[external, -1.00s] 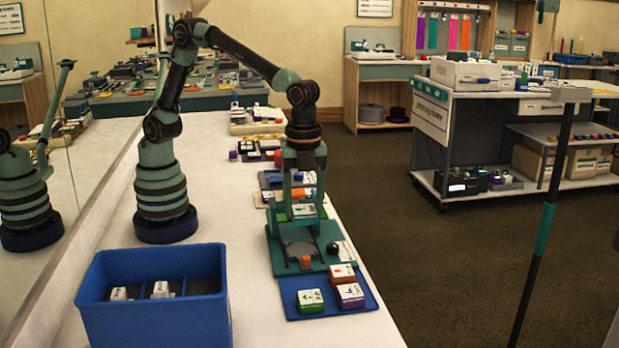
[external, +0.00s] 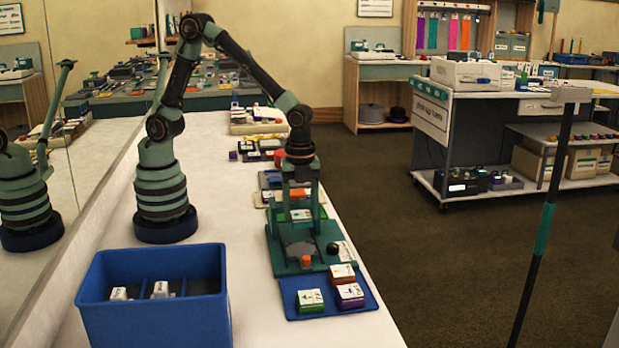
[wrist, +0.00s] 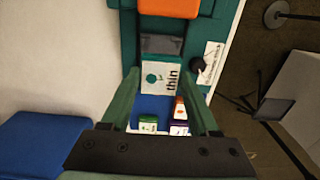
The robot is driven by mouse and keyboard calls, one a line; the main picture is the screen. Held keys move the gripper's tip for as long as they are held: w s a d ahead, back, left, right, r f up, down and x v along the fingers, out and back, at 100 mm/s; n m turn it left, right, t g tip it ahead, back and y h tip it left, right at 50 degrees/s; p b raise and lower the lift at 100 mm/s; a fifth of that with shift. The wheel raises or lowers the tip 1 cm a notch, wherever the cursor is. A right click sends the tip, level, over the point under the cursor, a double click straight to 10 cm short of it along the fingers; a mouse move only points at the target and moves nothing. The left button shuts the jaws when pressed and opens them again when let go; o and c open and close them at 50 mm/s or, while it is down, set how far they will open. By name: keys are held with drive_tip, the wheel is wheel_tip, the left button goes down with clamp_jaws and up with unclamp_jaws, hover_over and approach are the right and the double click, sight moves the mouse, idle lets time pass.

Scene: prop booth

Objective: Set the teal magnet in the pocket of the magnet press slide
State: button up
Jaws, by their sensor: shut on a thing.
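The teal magnet (wrist: 160,78), with a white top, a teal mark and the word "thin", is between the fingertips of my gripper (wrist: 162,72) in the wrist view. My gripper is shut on it. In the external view my gripper (external: 300,206) points down over the far part of the teal magnet press (external: 277,250), with the magnet (external: 301,214) low between its fingers. The dark grey press slide (external: 299,248) lies on the near side. The pocket cannot be made out, nor whether the magnet touches the press.
A blue tray (external: 290,309) with green (external: 311,300), orange (external: 342,273) and purple (external: 350,295) magnets lies in front of the press. A black knob (external: 333,248) sits at its right. A blue bin (external: 150,320) stands at left, with white table between.

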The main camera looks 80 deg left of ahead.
drive_tip(key=shift+f, duration=3.35)
drive_tip(key=o, duration=1.4)
wheel_tip(320, 180, up, 12)
drive_tip(key=shift+r, duration=0.1)
